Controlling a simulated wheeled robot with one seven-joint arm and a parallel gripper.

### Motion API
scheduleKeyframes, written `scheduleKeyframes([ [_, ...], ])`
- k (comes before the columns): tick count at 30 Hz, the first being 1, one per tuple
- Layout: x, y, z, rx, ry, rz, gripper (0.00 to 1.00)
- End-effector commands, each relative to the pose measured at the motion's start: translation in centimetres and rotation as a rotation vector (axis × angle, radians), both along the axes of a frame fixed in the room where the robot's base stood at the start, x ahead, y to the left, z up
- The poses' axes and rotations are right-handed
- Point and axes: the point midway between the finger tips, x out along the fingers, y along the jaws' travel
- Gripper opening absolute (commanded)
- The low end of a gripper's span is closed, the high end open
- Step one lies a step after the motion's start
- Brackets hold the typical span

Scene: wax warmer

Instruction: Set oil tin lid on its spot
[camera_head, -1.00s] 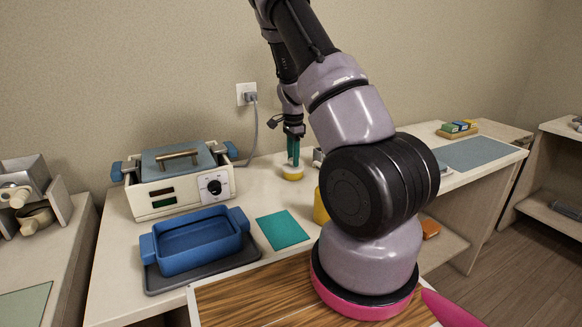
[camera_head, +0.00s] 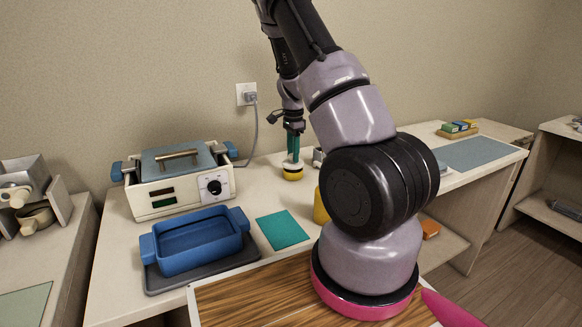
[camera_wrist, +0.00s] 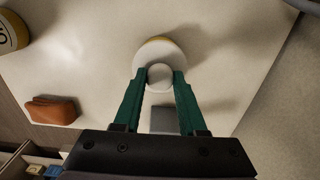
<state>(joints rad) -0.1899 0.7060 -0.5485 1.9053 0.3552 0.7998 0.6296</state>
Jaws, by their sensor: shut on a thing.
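The oil tin lid appears to be the round white disc with a pale knob (camera_wrist: 160,53), seen from above in the wrist view. A yellow edge shows beneath it; I cannot tell whether that is part of the lid. It also shows at the back of the worktop in the head view (camera_head: 292,167). My gripper (camera_wrist: 160,77) has its green fingers shut on the knob. In the head view, my gripper (camera_head: 293,158) points down onto the lid. Whether the lid touches what is below is unclear.
A yellow tin (camera_head: 320,206) stands partly hidden by my arm. A teal mat (camera_head: 282,230) lies in front. The wax warmer (camera_head: 180,180) and a blue tray (camera_head: 200,245) are at left. A brown object (camera_wrist: 52,110) shows in the wrist view.

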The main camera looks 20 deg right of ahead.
Motion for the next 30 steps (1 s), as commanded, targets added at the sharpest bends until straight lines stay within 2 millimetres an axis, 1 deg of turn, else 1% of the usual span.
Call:
scheduleKeyframes([
  [18, 0.0, 0.0, 3.1, 0.000, 0.000, 0.001, 0.00],
  [30, 0.2, 0.1, 3.2, -0.001, 0.000, 0.001, 0.00],
])
